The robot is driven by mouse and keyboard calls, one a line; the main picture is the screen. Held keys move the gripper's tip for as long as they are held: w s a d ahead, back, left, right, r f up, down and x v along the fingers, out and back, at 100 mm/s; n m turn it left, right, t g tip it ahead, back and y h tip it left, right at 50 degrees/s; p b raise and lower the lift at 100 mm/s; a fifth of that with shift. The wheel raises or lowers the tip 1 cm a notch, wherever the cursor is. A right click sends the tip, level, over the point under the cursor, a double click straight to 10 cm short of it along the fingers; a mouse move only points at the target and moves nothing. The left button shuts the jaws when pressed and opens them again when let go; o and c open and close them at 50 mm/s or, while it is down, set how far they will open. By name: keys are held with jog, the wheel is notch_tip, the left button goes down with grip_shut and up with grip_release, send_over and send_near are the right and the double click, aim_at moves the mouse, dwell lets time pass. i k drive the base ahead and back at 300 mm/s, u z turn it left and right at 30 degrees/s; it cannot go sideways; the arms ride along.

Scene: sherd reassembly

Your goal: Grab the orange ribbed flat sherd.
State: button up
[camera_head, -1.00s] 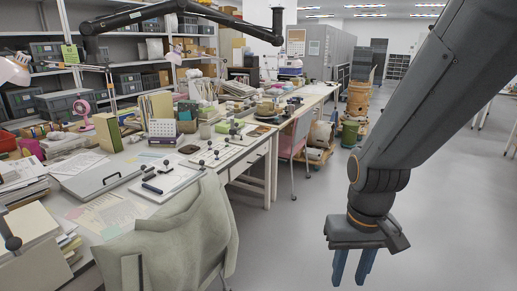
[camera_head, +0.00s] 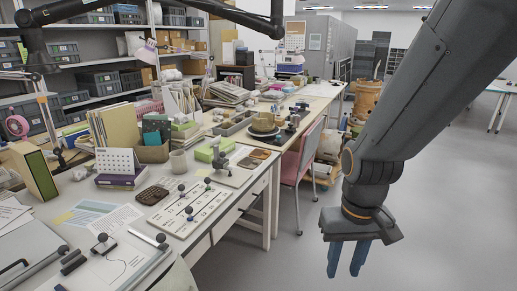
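My gripper (camera_head: 345,270) hangs at the right over the grey floor, pointing down. Its two blue fingers stand apart with nothing between them, to the right of the long desk (camera_head: 222,212) and clear of it. I cannot make out an orange ribbed flat sherd for certain. Small brown-orange flat pieces (camera_head: 261,154) lie on the desk near a pale board, too small to tell ribs. A dark brown piece or tray (camera_head: 152,195) lies nearer, left of a white board with knobs (camera_head: 190,208).
A pink chair (camera_head: 301,160) stands against the desk's right side. A dark lamp arm (camera_head: 225,12) spans above. Floor at right is free.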

aim_at(257, 153)
jog(key=z, duration=1.05)
jog(key=i, duration=2.55)
jog(key=u, duration=1.95)
